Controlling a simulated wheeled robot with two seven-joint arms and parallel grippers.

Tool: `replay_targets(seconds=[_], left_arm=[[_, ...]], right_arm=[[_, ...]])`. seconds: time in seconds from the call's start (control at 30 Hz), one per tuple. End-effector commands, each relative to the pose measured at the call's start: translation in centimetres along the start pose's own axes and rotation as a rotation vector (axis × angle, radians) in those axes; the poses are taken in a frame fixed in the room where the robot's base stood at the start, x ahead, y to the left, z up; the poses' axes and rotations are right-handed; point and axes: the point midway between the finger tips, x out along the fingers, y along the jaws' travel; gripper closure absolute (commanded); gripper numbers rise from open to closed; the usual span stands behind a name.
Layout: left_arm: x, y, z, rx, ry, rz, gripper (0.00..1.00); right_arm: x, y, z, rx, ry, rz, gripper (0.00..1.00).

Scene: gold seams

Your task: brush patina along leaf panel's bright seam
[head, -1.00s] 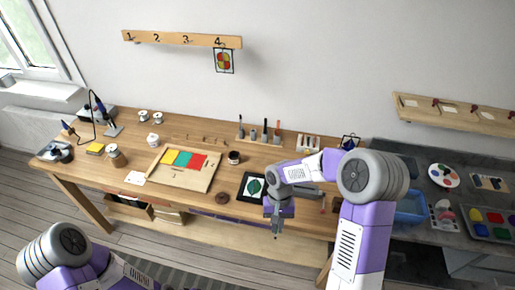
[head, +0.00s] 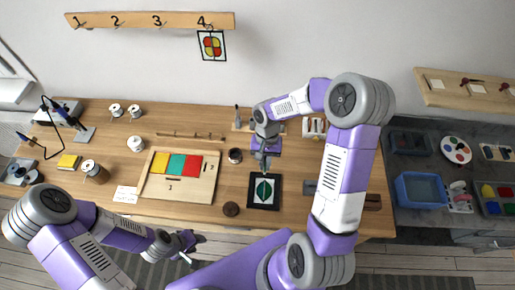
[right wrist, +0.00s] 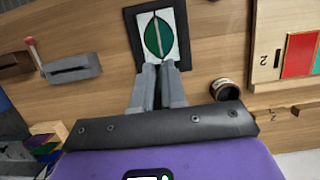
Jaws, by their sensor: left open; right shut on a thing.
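The leaf panel (head: 264,190) lies flat on the workbench, a dark green leaf on white inside a black frame. The right wrist view shows it too (right wrist: 151,40), with a pale seam down the leaf's middle. My right gripper (head: 264,166) is just behind the panel's far edge in the head view. In the right wrist view its fingers (right wrist: 158,72) are shut on a thin dark thing, apparently a brush, mostly hidden between them. Its tip and any contact with the panel cannot be made out. My left gripper (head: 190,242) is open and empty, low in front of the bench.
A small dark jar (head: 235,156) stands left of the panel, with a brown disc (head: 231,209) nearer the front. A wooden board (head: 207,187) with yellow, teal and red panes lies further left. A grey block (right wrist: 73,66) is beside the panel. My right arm hides part of the bench.

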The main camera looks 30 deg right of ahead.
Motion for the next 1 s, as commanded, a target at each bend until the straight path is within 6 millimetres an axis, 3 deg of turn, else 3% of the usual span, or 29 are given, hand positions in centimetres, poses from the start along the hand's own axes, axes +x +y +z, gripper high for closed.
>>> replay_targets(seconds=[0.47, 1.0], left_arm=[[2.9, -1.1, -0.1, -0.001, -0.001, 0.0, 0.57], [3.9, -1.5, -0.1, 0.0, -0.001, 0.0, 0.57]], right_arm=[[4.2, 0.0, -1.1, 0.0, -0.002, 0.0, 1.0], [5.2, 0.0, 4.3, -0.002, 0.0, 0.0, 1.0]])
